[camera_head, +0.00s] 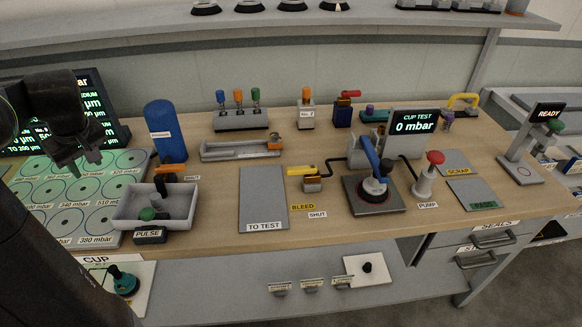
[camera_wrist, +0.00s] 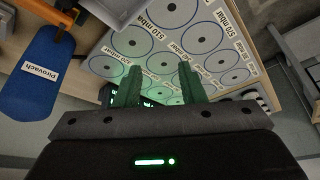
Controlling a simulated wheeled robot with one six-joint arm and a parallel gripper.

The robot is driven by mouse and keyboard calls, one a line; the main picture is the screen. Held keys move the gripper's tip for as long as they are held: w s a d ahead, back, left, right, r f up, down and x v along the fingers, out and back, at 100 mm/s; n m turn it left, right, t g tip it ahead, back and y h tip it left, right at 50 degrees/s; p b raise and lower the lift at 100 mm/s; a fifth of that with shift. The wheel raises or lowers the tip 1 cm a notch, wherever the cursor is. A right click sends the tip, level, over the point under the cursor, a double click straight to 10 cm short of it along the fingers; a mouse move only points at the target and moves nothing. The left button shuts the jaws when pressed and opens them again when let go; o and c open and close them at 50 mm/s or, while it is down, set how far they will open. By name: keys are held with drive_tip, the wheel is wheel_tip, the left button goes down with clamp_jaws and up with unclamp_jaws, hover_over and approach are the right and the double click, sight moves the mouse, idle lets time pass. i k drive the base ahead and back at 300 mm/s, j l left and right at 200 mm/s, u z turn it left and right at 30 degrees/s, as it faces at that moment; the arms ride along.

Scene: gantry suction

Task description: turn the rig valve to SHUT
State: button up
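A small brass-coloured valve with a yellow lever (camera_head: 306,170) stands on the bench between the TO TEST mat (camera_head: 263,198) and the cup test rig (camera_head: 373,193). Its lever lies roughly level and reaches left over the mat's edge. A yellow BLEED label (camera_head: 303,207) and a white SHUT label (camera_head: 317,215) sit in front of it. A dark hose runs from it towards the rig. My gripper (camera_head: 65,168) is far left of this valve, above the board of printed circles. In the wrist view my gripper (camera_wrist: 160,72) has its fingers apart with nothing between them. The valve is not in the wrist view.
Another valve with an orange handle (camera_head: 177,166) and its own SHUT label stands by the blue cylinder (camera_head: 165,132). A grey tray (camera_head: 125,215) and a grey rail fixture (camera_head: 225,151) lie between my gripper and the yellow valve. The rig display (camera_head: 414,124) reads 0 mbar.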

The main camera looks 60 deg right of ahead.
sight(310, 169)
drive_tip(key=k+l+z, duration=0.1)
drive_tip(key=z, duration=1.6)
